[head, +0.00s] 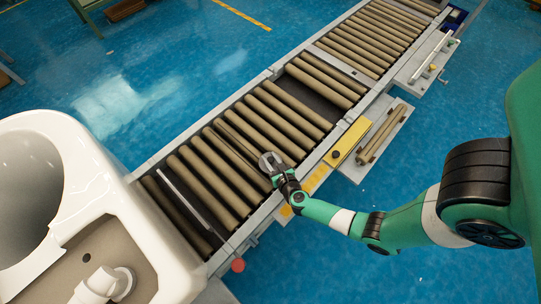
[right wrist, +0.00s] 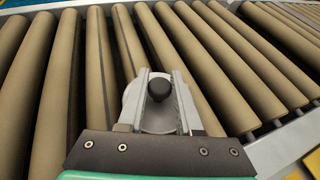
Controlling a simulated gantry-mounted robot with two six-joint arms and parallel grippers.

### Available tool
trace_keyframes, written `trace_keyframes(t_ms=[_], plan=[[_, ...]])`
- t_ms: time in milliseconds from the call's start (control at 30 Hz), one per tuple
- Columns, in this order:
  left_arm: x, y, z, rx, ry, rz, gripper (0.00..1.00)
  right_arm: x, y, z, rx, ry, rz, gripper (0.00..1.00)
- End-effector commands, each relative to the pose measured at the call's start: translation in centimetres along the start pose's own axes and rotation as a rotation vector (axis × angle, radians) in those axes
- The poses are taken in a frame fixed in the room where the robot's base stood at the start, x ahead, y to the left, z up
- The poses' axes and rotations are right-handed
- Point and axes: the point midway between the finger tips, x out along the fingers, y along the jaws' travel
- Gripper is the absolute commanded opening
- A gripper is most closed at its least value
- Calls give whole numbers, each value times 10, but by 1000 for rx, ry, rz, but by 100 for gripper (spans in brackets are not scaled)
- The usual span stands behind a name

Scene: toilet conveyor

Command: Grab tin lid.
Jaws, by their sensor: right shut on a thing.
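The tin lid (right wrist: 156,110) is a grey metal disc with a round black knob. In the right wrist view it sits between the two fingers of my right gripper (right wrist: 159,88), which is shut on it. In the head view the lid (head: 271,161) is small and grey at the tip of my right gripper (head: 277,167), over the rollers near the conveyor's right edge. Whether the lid touches the rollers I cannot tell. My left gripper is not in view.
The roller conveyor (head: 274,71) runs from lower left to upper right. A white toilet (head: 95,190) with an open cistern stands at the lower left. A yellow box (head: 347,141) is on the conveyor's right side rail. A red button (head: 238,265) is at the near end. Blue floor lies around.

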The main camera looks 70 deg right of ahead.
Motion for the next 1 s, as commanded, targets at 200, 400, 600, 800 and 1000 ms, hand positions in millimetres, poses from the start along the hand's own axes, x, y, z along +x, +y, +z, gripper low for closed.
trace_keyframes(t_ms=[200,400,600,800,1000], plan=[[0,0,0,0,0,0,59,0,0,0,0,0,0,0],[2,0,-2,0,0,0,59,-1,0,3,0,0,0,0],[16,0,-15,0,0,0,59,-10,0,24,1,-1,0,0],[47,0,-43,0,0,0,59,-50,14,59,-4,0,10,0],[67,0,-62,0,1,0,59,-104,39,74,-7,0,13,0]])
